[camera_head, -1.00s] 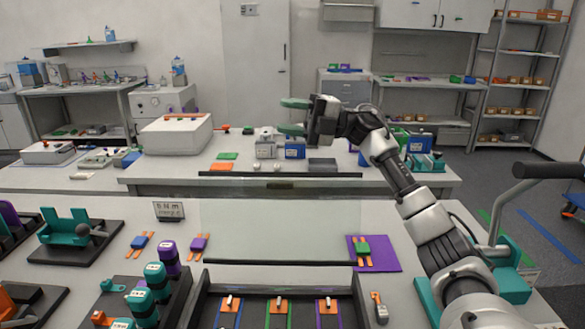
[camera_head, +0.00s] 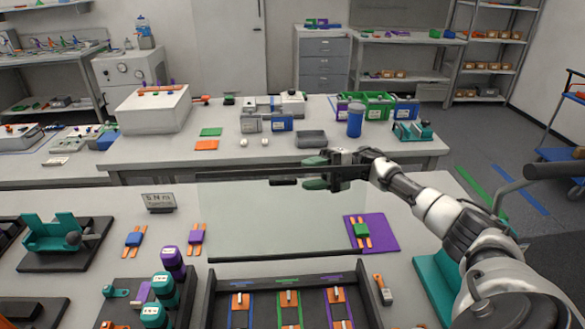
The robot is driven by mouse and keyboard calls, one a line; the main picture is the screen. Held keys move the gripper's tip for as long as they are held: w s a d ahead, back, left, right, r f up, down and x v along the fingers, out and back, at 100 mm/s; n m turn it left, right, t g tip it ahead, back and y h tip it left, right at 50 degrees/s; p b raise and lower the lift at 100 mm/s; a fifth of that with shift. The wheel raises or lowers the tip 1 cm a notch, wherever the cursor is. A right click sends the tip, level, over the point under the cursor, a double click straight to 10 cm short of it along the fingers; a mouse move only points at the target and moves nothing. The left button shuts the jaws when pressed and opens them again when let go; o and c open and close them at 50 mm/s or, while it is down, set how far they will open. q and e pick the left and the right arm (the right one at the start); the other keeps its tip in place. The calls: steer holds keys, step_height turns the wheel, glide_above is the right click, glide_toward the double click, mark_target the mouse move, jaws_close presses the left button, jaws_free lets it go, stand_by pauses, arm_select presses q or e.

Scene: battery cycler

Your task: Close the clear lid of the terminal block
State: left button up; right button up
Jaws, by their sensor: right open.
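The clear lid (camera_head: 270,220) stands raised at the back of the dark terminal block (camera_head: 222,271), its pane see-through. A small dark handle (camera_head: 283,181) sits on its top edge. The block is open in front, with orange terminals and white levers showing; its near part is cut off by the picture's bottom edge. My right gripper (camera_head: 313,172) is open and empty, its green fingers pointing left, just right of the handle by the lid's top edge. I cannot tell whether it touches the lid. My left gripper is not in view.
A purple mat (camera_head: 382,236) with a green part lies right of the lid. Dark purple and teal capped cells (camera_head: 172,262) stand close left of the block. A small sign (camera_head: 159,202) stands farther left. The back bench (camera_head: 340,160) holds bins and instruments.

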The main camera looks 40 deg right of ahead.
mark_target(291, 178)
steer(key=p+x, duration=0.1)
steer(key=x, duration=0.3)
steer(key=shift+w+p, duration=0.15)
steer(key=shift+p, duration=0.15)
steer(key=shift+a, duration=0.5)
jaws_close()
